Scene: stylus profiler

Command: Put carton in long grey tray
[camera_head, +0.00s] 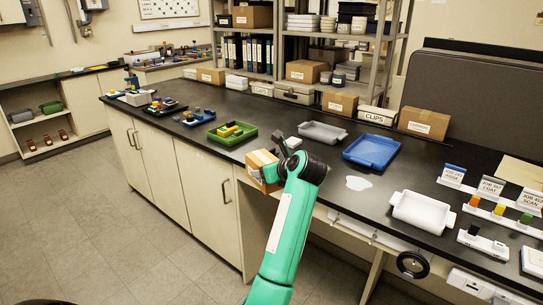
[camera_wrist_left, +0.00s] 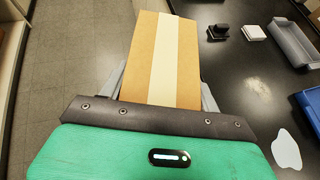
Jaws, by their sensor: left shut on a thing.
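My left gripper (camera_head: 268,172) is shut on a brown carton (camera_head: 260,164) with a pale tape strip. The carton also shows in the left wrist view (camera_wrist_left: 165,60), between the two fingers. It is held at the front edge of the black bench, with floor visible to its left in the wrist view. My arm and wrist hide part of it in the head view. The long grey tray (camera_head: 322,132) sits on the bench behind and right of the carton and looks empty; it also shows in the wrist view (camera_wrist_left: 292,42). My right gripper is not in view.
A blue tray (camera_head: 372,152) and a white tray (camera_head: 422,212) lie to the right, with a pale puddle (camera_head: 358,183) between them. A green tray (camera_head: 232,133) with yellow parts is to the left. A small white block (camera_wrist_left: 253,32) and a dark object (camera_wrist_left: 218,31) lie near the grey tray.

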